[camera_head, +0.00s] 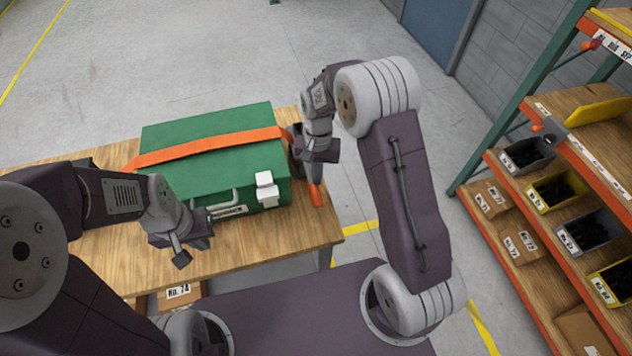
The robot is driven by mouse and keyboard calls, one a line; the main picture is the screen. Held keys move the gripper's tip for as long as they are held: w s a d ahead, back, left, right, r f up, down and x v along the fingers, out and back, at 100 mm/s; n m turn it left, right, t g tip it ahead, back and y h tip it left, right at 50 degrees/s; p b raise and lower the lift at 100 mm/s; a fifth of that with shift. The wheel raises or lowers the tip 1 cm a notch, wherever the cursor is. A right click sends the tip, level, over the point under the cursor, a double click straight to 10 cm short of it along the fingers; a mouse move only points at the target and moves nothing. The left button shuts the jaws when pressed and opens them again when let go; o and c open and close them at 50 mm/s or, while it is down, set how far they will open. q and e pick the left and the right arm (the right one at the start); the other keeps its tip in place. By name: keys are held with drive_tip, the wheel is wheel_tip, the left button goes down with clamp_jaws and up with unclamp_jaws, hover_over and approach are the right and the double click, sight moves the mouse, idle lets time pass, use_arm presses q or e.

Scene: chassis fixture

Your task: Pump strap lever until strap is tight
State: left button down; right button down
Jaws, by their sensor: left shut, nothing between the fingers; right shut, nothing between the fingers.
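A green case (205,170) stands on the wooden table (235,255). An orange strap (210,144) runs across its top from left to right. On the right side of the case, a dark lever part with an orange end (316,194) sticks down, partly hidden by my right gripper. My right gripper (316,157) is shut and empty beside the case's right side, close to the lever; I cannot tell whether they touch. My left gripper (181,258) is shut and empty in front of the case, low over the table's front edge.
A shelf rack (545,230) with several bins stands at the right. A cardboard box (180,295) is below the table. A white latch (267,190) and a handle (226,203) are on the case's front. Floor behind the table is clear.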

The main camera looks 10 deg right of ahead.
drive_tip(key=shift+w+d+f, duration=0.1)
drive_tip(key=shift+w, duration=0.15)
wheel_tip(320, 180, up, 9)
drive_tip(key=b, duration=0.1)
drive_tip(key=shift+w+d, duration=0.15)
drive_tip(key=shift+w, duration=0.25)
idle(0.6)
